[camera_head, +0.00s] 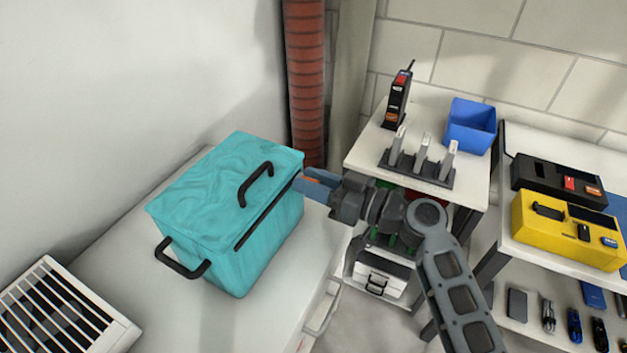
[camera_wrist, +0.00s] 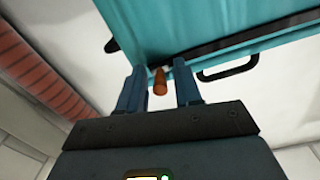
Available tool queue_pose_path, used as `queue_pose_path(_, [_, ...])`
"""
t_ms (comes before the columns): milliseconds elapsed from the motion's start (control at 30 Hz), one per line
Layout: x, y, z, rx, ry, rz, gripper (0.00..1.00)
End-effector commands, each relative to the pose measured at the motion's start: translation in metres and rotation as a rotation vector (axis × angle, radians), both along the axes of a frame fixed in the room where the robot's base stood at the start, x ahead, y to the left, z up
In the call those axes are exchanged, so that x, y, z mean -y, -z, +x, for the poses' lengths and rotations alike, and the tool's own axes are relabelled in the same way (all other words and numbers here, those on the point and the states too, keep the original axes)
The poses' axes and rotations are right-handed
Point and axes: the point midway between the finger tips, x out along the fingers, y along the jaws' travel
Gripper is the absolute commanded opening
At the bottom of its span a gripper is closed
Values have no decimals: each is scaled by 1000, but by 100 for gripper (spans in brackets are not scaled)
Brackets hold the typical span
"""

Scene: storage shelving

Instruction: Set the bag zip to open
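The teal bag (camera_head: 190,225) is box-shaped and stands on a white surface in the head view. It has black handles. A black zip line (camera_head: 262,217) runs along its right side below the top. The bag also shows at the top of the wrist view (camera_wrist: 180,22), with the dark zip line (camera_wrist: 240,38) across it. My gripper (camera_head: 308,184) is at the far right end of the zip. In the wrist view my gripper (camera_wrist: 160,78) is open, with an orange zip pull (camera_wrist: 160,84) between its fingers. Gaps show on both sides of the pull.
A white slatted vent unit (camera_head: 65,310) is at the lower left. A red ribbed pipe (camera_head: 305,80) stands behind the bag. Shelves at right hold a blue bin (camera_head: 470,126), a yellow case (camera_head: 565,235) and a black device (camera_head: 397,100). White surface left of the bag is clear.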

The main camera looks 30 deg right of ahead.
Motion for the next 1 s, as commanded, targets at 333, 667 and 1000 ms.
queue_pose_path(333, [0, 0, 0, 0, 0, 0, 0])
queue_pose_path(667, [0, 0, 0, -1, 0, 1, 0])
queue_pose_path(1000, [-26, 4, -18, -2, -5, 0, 0])
